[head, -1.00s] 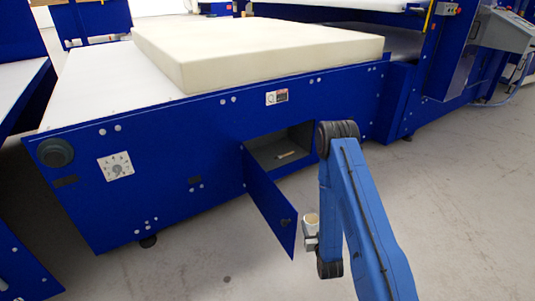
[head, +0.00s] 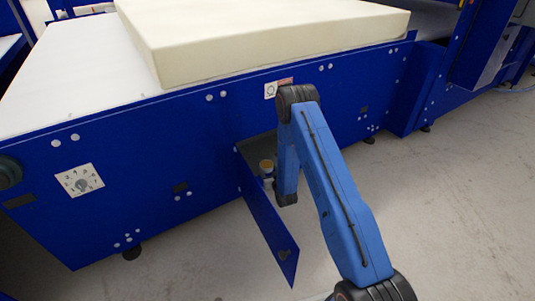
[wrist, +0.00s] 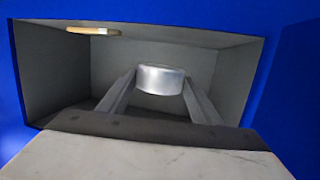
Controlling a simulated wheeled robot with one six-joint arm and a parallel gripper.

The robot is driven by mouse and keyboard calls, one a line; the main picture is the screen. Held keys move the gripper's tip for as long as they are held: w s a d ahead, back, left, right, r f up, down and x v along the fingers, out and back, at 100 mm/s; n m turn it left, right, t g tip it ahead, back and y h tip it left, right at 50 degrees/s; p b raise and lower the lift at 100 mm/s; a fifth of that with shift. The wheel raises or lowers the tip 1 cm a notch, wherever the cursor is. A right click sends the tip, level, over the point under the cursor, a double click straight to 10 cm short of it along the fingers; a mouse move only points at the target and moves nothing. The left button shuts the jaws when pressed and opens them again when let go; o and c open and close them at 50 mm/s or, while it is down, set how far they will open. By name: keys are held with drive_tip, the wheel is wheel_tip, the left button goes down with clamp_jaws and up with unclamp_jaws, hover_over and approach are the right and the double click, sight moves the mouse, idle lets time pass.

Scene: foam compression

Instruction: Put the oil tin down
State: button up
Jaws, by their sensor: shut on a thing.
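The oil tin (wrist: 161,79) shows in the wrist view as a short silver cylinder between the two grey fingers of my gripper (wrist: 158,88). My gripper is shut on it. My gripper is mostly hidden there by the arm. In the wrist view the grey compartment (wrist: 118,66) surrounds the tin on several sides. I cannot tell whether the tin touches any of its surfaces.
The blue compartment door (head: 268,228) hangs open to the lower left of my gripper. A small wooden-coloured item (wrist: 94,31) lies inside the compartment, at the upper left of the wrist view. A cream foam block (head: 270,42) rests on the machine above. Concrete floor is clear at right.

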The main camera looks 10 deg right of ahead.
wheel_tip(320, 180, up, 3)
hover_over(256, 165)
drive_tip(key=shift+n+y, duration=0.4)
wheel_tip(256, 165, down, 10)
drive_tip(key=shift+s+r, duration=0.1)
drive_tip(key=shift+r, duration=0.05)
drive_tip(key=o, duration=1.3)
drive_tip(key=shift+o, duration=0.2)
drive_tip(key=v, duration=1.2)
